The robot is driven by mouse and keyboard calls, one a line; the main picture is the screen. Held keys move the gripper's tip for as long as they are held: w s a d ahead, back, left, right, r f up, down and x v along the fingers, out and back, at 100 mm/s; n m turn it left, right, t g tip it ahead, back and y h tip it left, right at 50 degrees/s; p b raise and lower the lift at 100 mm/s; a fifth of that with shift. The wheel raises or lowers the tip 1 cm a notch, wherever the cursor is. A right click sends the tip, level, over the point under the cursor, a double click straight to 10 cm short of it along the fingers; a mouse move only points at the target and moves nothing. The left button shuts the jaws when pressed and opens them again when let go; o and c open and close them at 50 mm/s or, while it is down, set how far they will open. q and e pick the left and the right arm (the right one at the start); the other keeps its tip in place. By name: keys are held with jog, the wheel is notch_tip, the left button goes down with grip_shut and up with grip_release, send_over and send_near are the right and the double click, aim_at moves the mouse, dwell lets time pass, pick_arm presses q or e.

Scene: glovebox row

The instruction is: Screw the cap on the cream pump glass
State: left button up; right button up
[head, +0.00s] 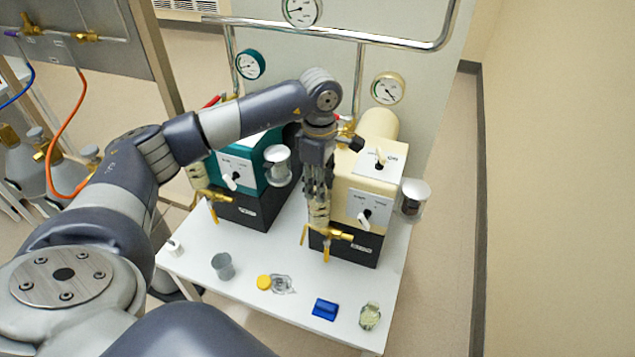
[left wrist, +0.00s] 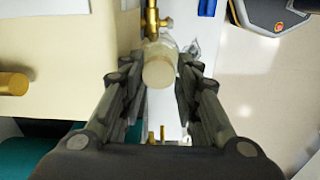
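The cream pump (head: 368,195) with a black base stands at the right of the white table. A cylinder of clear glass (head: 319,210) with a brass valve below it is at the pump's left front. My left gripper (head: 318,190) points down over this glass. In the left wrist view, a round cream cap (left wrist: 159,73) sits at the glass's top end, between the fingers of the left gripper (left wrist: 163,85). The fingers flank the cap closely; whether they touch it, and whether the cap is seated, I cannot tell. My right gripper is not in view.
The teal pump (head: 240,180) stands to the left, with its own brass valve. Along the table's front lie a grey cup (head: 222,267), a yellow cap (head: 263,282), a clear glass piece (head: 284,285), a blue block (head: 325,309) and a jar (head: 370,316).

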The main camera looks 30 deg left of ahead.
pick_arm(q)
jog(key=n, duration=0.5)
jog(key=shift+w+d+r+p, duration=0.25)
jog(key=shift+w+d+p, duration=0.05)
jog(key=shift+d+p, duration=0.05)
jog(key=n, duration=0.2)
jog(key=shift+a+f+n, duration=0.1)
jog(key=shift+n, duration=0.2)
jog(key=shift+s+a+n+p, duration=0.1)
jog(key=shift+s+n+p, duration=0.1)
jog(key=shift+n, duration=0.4)
jog(key=shift+s+a+n+p, duration=0.1)
jog(key=shift+n+p, duration=0.1)
jog(key=shift+n, duration=1.1)
jog(key=n, duration=0.1)
jog(key=n+p, duration=0.1)
jog(key=n, duration=0.1)
jog(key=shift+d+n, duration=0.2)
jog(key=shift+n, duration=0.1)
jog(key=shift+f+n, duration=0.15)
jog(key=shift+n, duration=0.65)
